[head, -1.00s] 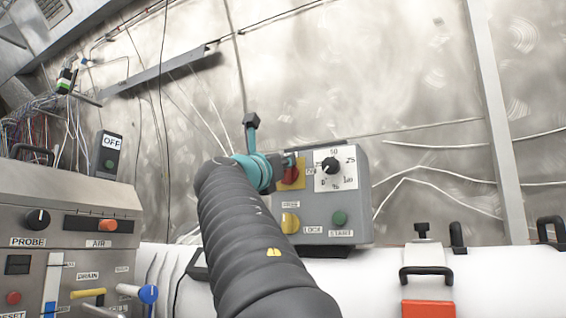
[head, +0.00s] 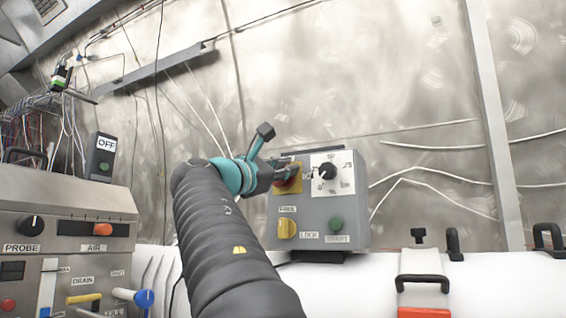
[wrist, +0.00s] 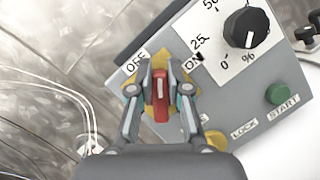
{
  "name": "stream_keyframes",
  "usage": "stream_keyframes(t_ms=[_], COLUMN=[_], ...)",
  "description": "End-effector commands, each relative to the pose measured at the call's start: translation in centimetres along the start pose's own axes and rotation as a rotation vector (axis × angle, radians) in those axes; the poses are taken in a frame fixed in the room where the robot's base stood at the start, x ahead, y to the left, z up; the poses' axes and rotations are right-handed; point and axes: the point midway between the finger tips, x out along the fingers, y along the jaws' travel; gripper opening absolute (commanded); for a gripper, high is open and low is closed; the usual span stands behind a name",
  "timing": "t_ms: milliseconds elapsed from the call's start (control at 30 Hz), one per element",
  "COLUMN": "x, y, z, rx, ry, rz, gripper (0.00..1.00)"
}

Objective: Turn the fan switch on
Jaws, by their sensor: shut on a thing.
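A red switch handle (wrist: 160,95) stands on a yellow plate on the grey control box, with an OFF label (wrist: 136,62) to its upper left and an ON label (wrist: 191,65) to its upper right. In the wrist view the handle points roughly up the picture, between the two labels. My gripper (wrist: 161,92) has a finger on each side of the handle and is shut on it. In the head view my gripper (head: 276,178) reaches the red switch (head: 290,182) from the left and partly hides it.
The grey box also carries a black dial (head: 327,171), a green START button (head: 336,223) and a yellow knob (head: 286,229) below the switch. A grey panel (head: 60,205) stands at left. A white surface with black handles lies at right.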

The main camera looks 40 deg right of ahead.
Motion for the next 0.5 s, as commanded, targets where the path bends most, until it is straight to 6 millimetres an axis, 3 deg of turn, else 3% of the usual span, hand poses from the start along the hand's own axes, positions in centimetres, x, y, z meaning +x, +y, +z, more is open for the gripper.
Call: stream_keyframes(t_ms=[500], x=[-0.03], y=[-0.72], z=[-0.11], rx=[0.452], ry=[0.002], rz=[-0.187], gripper=[0.0])
